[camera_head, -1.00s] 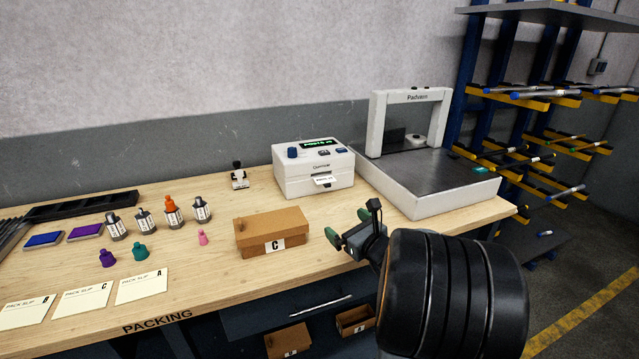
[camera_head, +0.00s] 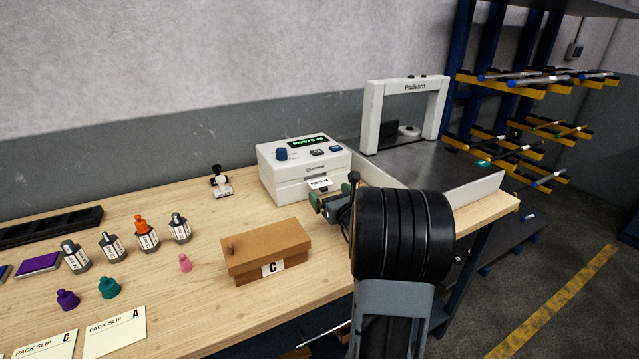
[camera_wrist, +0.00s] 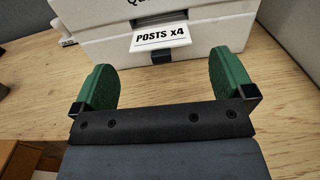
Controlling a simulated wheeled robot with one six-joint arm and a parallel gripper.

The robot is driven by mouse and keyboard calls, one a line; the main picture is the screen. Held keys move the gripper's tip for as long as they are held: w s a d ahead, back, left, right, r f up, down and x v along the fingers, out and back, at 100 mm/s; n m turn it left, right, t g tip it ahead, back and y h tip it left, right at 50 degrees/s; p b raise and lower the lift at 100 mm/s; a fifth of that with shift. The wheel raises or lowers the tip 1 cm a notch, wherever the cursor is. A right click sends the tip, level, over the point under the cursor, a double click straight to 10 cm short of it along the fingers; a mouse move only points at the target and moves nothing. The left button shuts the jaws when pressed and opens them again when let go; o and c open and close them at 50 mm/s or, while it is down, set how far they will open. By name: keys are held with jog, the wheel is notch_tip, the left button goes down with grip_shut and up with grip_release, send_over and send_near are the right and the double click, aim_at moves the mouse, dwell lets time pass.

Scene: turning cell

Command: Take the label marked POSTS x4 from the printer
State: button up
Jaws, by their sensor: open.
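The white label printer (camera_head: 300,170) stands on the wooden bench, its green display reading POSTS x4. A white label (camera_wrist: 160,36) printed POSTS x4 sticks out of its front slot; in the head view the label (camera_head: 319,184) shows small, just beyond my gripper. My gripper (camera_head: 330,197) is in front of the printer. In the wrist view its two green fingers (camera_wrist: 163,80) are wide apart and empty. The label lies ahead of them, roughly centred in the gap and not between the pads.
A brown box marked C (camera_head: 265,250) stands left of my gripper. The white Padvarn machine (camera_head: 400,110) is right of the printer. A hand stamp (camera_head: 220,183) is to its left. Bare bench lies between the box and printer.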

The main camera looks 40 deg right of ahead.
aim_at(323, 187)
jog(key=shift+w+d+r+p, duration=0.1)
jog(key=shift+w+d+p, duration=0.15)
jog(key=shift+w, duration=1.45)
jog(key=shift+w+d+p, duration=0.15)
jog(key=shift+w+d, duration=0.1)
jog(key=shift+w, duration=1.4)
jog(key=shift+c, duration=0.2)
jog(key=c, duration=0.9)
jog(key=shift+o, duration=0.2)
jog(key=shift+r, duration=0.1)
